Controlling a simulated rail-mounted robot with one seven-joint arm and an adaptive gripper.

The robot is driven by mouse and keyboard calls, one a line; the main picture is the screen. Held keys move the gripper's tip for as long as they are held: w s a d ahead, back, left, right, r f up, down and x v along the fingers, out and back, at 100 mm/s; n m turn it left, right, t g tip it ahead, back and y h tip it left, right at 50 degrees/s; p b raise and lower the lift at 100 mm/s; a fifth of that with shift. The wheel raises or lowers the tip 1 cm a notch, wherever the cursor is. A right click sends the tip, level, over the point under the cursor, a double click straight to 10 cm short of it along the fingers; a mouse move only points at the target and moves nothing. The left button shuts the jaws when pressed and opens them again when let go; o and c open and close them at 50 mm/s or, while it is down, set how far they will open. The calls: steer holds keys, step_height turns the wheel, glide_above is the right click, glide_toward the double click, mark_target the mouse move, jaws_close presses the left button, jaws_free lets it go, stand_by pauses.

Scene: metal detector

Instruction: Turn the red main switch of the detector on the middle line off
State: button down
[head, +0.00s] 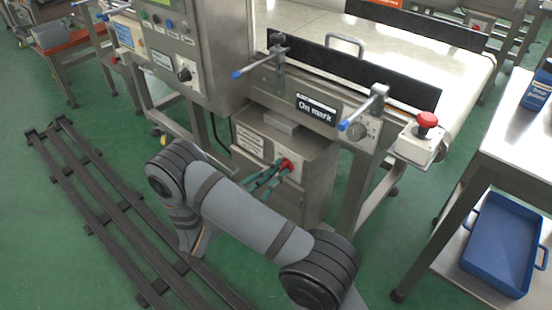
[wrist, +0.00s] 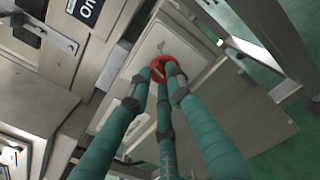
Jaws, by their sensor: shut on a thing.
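The red main switch (head: 285,165) sits on the front face of a grey steel cabinet (head: 310,185) under the conveyor of the middle line. My gripper (head: 272,172) has green fingers that reach the switch from the left. In the wrist view the red switch (wrist: 165,70) lies on a pale plate, and the fingertips of my gripper (wrist: 163,80) are closed around its knob. The fingers cover much of the knob, so its exact turn position is hard to tell.
A red emergency button (head: 427,120) on a white box stands at the conveyor's right end. A steel table with a blue tray (head: 502,245) is at the right. Black floor rails (head: 95,210) run at the left. Blue-tipped clamps (head: 345,125) stick out above the cabinet.

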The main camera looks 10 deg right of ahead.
steer(key=n+p, duration=0.2)
steer(key=n, duration=0.1)
steer(key=n+p, duration=0.2)
steer(key=n, duration=0.2)
steer(key=n+p, duration=0.2)
steer(key=n, duration=0.2)
steer(key=shift+w+f+p, duration=0.15)
steer(key=shift+f+p, duration=0.15)
steer(key=shift+n, duration=0.3)
steer(key=c, duration=1.6)
jaws_free()
steer(key=shift+a, duration=0.1)
steer(key=v, duration=1.2)
steer(key=shift+w, duration=0.1)
